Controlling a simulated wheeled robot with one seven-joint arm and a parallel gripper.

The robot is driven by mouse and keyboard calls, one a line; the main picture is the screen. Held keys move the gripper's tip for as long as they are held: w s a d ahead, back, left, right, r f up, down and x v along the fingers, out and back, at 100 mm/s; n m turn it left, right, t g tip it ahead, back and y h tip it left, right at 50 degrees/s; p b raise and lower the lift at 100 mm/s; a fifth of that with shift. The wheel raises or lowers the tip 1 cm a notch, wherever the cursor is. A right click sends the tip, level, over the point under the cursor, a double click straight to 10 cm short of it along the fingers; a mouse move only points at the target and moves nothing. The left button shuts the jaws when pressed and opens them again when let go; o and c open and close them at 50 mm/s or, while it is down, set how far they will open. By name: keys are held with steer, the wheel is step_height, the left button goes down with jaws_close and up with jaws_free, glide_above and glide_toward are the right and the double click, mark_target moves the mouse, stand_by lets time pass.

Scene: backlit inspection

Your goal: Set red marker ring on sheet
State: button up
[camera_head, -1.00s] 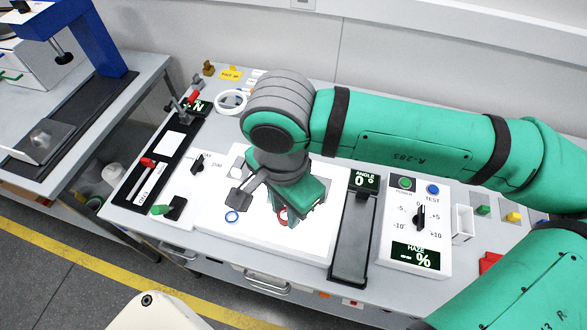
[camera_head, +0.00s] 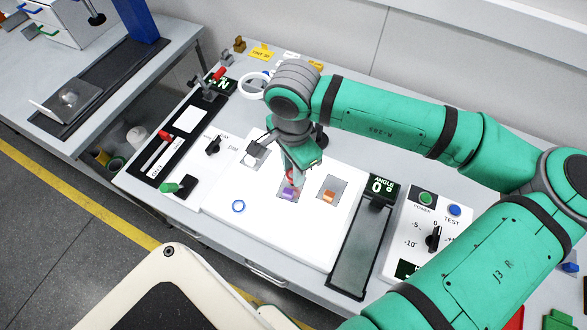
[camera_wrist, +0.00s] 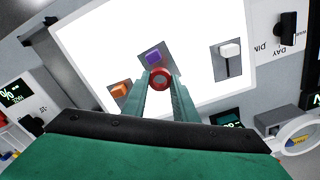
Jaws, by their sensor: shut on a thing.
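The red marker ring (camera_wrist: 160,78) is between the fingertips of my gripper (camera_wrist: 160,86) in the wrist view, and the fingers are shut on it. In the head view the ring (camera_head: 291,176) shows partly below my gripper (camera_head: 294,178), near a purple block on a grey plate. The bright white sheet (camera_head: 225,190) lies under and around the gripper; it also shows in the wrist view (camera_wrist: 110,45). I cannot tell exactly how high the ring is above the surface. A blue ring (camera_head: 238,206) lies on the white surface at the left.
An angle display (camera_head: 380,189) and control box (camera_head: 430,225) stand at right.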

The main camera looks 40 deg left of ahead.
steer(key=shift+w+a+f, duration=0.2)
steer(key=shift+a+f, duration=0.1)
steer(key=shift+f, duration=0.15)
steer(key=shift+w+f, duration=0.15)
steer(key=shift+f, duration=0.65)
steer(key=shift+w+f, duration=0.1)
steer(key=shift+f, duration=0.7)
steer(key=shift+s+a, duration=0.15)
steer(key=shift+s, duration=0.05)
steer(key=o, duration=1.1)
steer(key=shift+f, duration=0.1)
steer(key=shift+c, duration=0.2)
steer(key=shift+w, duration=0.1)
steer(key=shift+r, duration=0.5)
step_height(320, 180, up, 11)
steer(key=shift+r, duration=0.15)
